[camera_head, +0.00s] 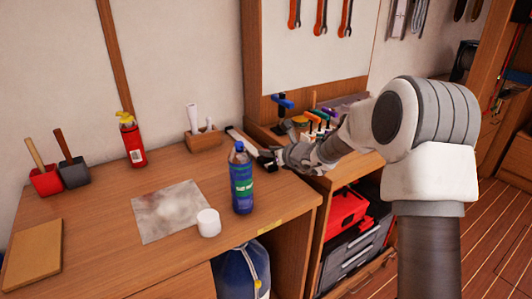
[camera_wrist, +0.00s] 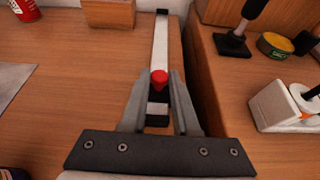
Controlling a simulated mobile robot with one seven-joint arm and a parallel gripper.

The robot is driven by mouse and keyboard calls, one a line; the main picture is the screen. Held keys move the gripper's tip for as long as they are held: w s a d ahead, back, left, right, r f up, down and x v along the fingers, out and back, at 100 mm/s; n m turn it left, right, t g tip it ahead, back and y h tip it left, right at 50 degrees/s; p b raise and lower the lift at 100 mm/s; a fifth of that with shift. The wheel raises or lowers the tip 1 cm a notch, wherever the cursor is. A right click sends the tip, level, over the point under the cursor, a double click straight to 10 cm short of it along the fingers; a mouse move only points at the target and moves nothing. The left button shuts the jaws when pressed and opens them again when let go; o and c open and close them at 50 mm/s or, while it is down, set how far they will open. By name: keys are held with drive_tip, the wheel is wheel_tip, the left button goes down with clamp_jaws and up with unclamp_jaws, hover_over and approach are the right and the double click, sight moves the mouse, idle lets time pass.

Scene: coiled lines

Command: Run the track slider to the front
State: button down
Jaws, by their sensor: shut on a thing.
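A pale, straight track (camera_wrist: 161,45) with black ends is fixed on the wooden bench top near its right edge. It shows in the head view (camera_head: 238,137) as a short light strip. The slider is a dark block with a red knob (camera_wrist: 159,79), close to the track's near end in the wrist view. My gripper (camera_wrist: 161,88) is shut on the slider, one grey finger on each side of the knob. In the head view my gripper (camera_head: 279,158) reaches in from the right and hides the slider and the near part of the track.
A wooden holder (camera_head: 203,139) stands behind, beside the track's far end. A raised cabinet with tools borders the track on the right. A grey sheet (camera_head: 168,211) lies flat on the bench.

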drive_tip(key=shift+s+d, duration=0.2)
drive_tip(key=shift+s, duration=0.1)
drive_tip(key=c, duration=0.6)
unclamp_jaws()
drive_tip(key=shift+c, duration=0.2)
drive_tip(key=p+v, duration=0.2)
drive_tip(key=v, duration=1.5)
drive_tip(key=shift+s+d, duration=0.15)
drive_tip(key=shift+d, duration=0.05)
drive_tip(key=shift+r, duration=0.1)
